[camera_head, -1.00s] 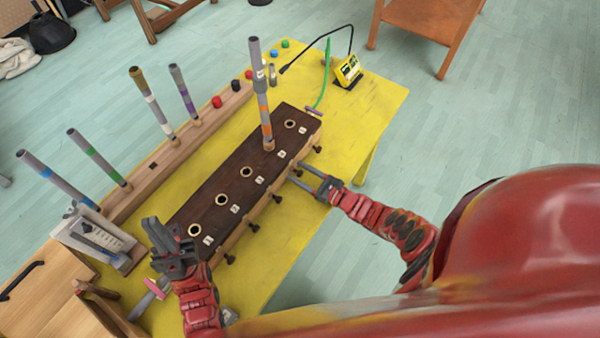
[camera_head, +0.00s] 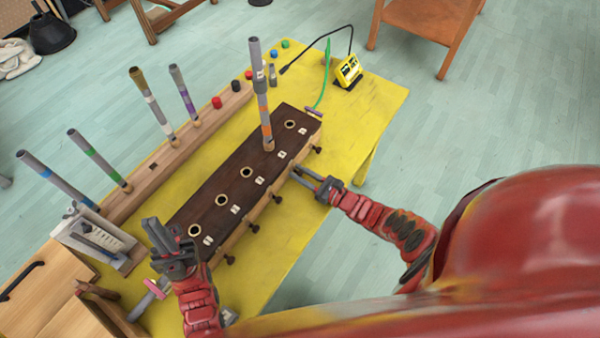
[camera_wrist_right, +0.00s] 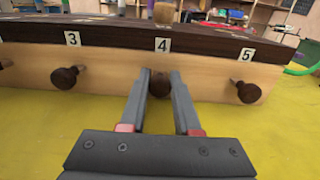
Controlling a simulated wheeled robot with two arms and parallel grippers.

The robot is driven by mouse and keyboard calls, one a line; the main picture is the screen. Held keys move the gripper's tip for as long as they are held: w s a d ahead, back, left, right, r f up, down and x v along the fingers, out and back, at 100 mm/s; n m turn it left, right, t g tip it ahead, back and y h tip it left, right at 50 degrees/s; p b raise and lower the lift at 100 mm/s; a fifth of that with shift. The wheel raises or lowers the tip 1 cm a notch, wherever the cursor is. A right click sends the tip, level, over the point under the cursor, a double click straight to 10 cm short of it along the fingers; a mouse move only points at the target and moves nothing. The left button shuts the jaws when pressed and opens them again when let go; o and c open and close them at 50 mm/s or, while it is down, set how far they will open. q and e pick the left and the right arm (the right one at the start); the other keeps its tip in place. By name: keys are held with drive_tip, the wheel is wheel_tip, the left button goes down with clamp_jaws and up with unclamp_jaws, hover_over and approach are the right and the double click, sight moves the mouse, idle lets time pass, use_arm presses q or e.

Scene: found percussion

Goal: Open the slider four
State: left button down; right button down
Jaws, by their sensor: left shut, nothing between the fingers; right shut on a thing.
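The wooden wind chest (camera_head: 228,190) has a dark top with round holes and a row of dark slider knobs along its near side. In the right wrist view, the slider four knob (camera_wrist_right: 159,86) sits below the label 4 (camera_wrist_right: 162,45). My right gripper (camera_wrist_right: 159,80) is shut on this knob, with one finger on each side. In the head view, my right gripper (camera_head: 297,173) reaches the chest's side and hides the knob. My left gripper (camera_head: 160,238) is shut and empty above the chest's near left end.
A tall grey tube with an orange band (camera_head: 264,110) stands in the chest. More banded tubes stand in a wooden rack (camera_head: 140,187) behind. Knobs three (camera_wrist_right: 65,76) and five (camera_wrist_right: 248,92) flank knob four. A yellow meter (camera_head: 348,70) stands at the far right.

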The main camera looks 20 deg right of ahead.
sight(301, 174)
idle(0.8)
drive_tip(key=shift+p+v, duration=0.65)
drive_tip(key=shift+v, duration=0.55)
drive_tip(key=shift+s+d, duration=0.15)
drive_tip(key=shift+s, duration=0.1)
drive_tip(key=c, duration=0.6)
unclamp_jaws()
drive_tip(key=shift+c, duration=0.2)
